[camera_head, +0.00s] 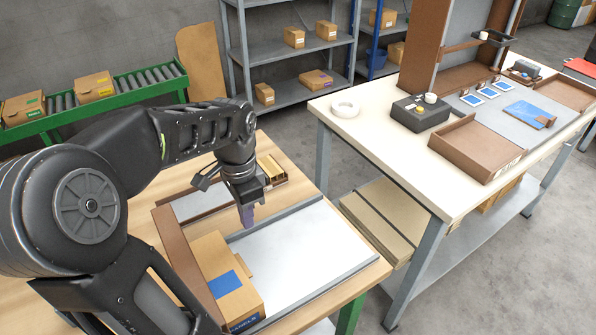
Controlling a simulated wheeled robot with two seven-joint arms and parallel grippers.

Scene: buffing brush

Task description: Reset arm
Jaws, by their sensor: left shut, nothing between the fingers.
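My left arm reaches in from the left over the near wooden table (361,276). My right gripper is not in view. No buffing brush can be clearly made out on the near table.
A cardboard box (211,255) with a blue label stands left of the tray. A small brown item (271,169) lies behind the gripper. A second table (385,138) holds a dark device (419,112) and a tape roll (345,108). The grey tray is mostly bare.

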